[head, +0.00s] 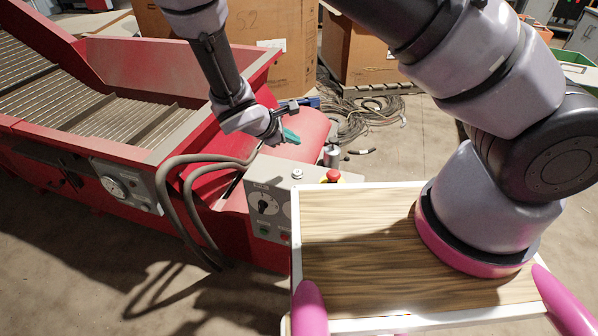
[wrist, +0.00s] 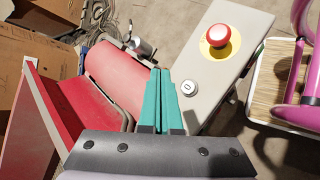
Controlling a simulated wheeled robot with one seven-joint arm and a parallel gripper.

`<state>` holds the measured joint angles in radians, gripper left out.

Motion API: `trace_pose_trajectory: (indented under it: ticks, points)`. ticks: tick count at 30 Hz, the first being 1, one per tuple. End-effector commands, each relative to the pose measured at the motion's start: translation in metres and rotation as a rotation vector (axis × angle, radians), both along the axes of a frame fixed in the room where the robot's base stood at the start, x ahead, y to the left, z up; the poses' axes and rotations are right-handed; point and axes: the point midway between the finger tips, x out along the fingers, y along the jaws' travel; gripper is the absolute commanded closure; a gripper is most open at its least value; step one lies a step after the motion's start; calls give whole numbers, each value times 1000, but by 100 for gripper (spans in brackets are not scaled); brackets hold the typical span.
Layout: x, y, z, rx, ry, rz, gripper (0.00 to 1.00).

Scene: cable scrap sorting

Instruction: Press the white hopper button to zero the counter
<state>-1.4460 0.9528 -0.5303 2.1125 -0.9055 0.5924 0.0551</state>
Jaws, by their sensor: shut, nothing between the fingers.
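The white button (head: 297,174) sits on the top of the grey control box, left of the red mushroom button (head: 333,175) in the head view. In the wrist view the white button (wrist: 188,87) is round with a dark mark on it, just right of my fingertips. My gripper (head: 291,136) has teal fingers and is shut and empty. In the wrist view the gripper (wrist: 160,72) points toward the box's edge, beside the white button. In the head view it is up and left of the button. I see no contact between them.
The red mushroom button on its yellow ring (wrist: 218,38) is close to the white one. A red conveyor machine (head: 180,140) fills the left. Thick grey hoses (head: 180,195) loop beside the control box (head: 268,205). Cable scrap (head: 365,115) lies on the floor behind.

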Motion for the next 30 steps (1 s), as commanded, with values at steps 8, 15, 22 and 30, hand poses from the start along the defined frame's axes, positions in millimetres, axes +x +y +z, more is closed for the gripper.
trace_pose_trajectory:
  ticks: [8,15,22,30]
  points:
    - [0,0,-2,0,1,-3,100]
    - [0,-1,-25,-2,1,-3,100]
    - [0,-1,-58,-2,1,-2,100]
    - [0,-1,-83,0,1,-3,100]
